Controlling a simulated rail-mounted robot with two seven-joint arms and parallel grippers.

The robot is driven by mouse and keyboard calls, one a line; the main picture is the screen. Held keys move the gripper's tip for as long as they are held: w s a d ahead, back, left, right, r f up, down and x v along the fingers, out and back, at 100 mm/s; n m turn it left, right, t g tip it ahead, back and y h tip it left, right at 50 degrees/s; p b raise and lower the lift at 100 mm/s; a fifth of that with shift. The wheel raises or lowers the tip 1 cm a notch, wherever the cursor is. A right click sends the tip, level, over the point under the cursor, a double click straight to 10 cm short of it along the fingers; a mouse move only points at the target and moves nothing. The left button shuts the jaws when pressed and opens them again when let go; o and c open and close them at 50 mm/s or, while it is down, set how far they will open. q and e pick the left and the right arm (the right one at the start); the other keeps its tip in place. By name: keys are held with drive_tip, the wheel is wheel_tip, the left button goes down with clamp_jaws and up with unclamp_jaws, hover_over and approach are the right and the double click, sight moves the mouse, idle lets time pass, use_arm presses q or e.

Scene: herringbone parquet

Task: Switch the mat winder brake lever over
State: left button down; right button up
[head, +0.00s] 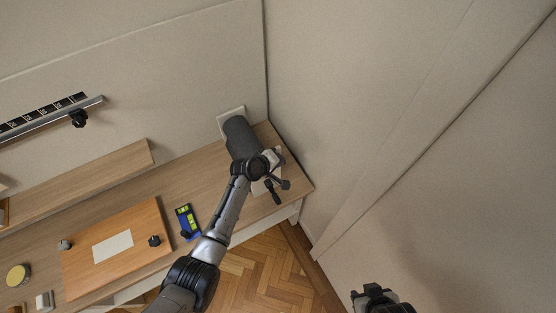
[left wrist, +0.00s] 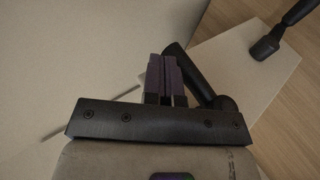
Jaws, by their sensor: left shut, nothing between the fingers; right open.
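The mat winder carries a dark grey roll (head: 240,138) at the far right end of the desk, beside a pale plate (head: 260,188). Black handles (head: 273,197) stick out near my left wrist. In the left wrist view, a black rod with a thick end (left wrist: 265,47) lies over the pale plate at top right. A second black bar (left wrist: 190,72) with a rounded end runs just behind my left fingers. I cannot tell if they touch, or which is the brake lever. My left gripper (left wrist: 163,62) is shut and empty. My right gripper (head: 372,292) is open, away from the desk.
A brown board (head: 85,265) with a white sheet and black knobs lies on the desk (head: 185,185). A blue and yellow item (head: 187,222) is near the front edge. A wooden shelf (head: 90,182) is behind. Walls close in at the right.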

idle(0.3)
use_arm(q)
wheel_tip(320, 180, up, 14)
drive_tip(key=s+d+p, duration=0.1)
drive_tip(key=s+p, duration=0.1)
drive_tip(key=p, duration=0.2)
drive_tip(key=shift+s+f, duration=0.15)
drive_tip(key=shift+s, duration=0.1)
drive_tip(key=s+a+r+m+t+y, duration=0.1)
drive_tip(key=s+a+r+m+y, duration=0.25)
drive_tip(key=a+r+m, duration=0.5)
drive_tip(key=s+a+r+m+y, duration=0.1)
drive_tip(key=s+a+r, duration=0.25)
drive_tip(key=s, duration=0.25)
drive_tip(key=s+a+f+g+y, duration=0.1)
drive_tip(key=s+a+f, duration=0.2)
drive_tip(key=s, duration=0.7)
drive_tip(key=s+a+f+g, duration=0.2)
drive_tip(key=s+a+f, duration=0.1)
drive_tip(key=s+f, duration=0.4)
drive_tip(key=s+a+f+g+y, duration=0.1)
drive_tip(key=s+a+f, duration=0.2)
drive_tip(key=s, duration=1)
wheel_tip(320, 180, down, 3)
drive_tip(key=shift+a+r+g+y+p, duration=0.1)
drive_tip(key=shift+a+g+y+p, duration=0.05)
drive_tip(key=shift+g+y+p, duration=0.25)
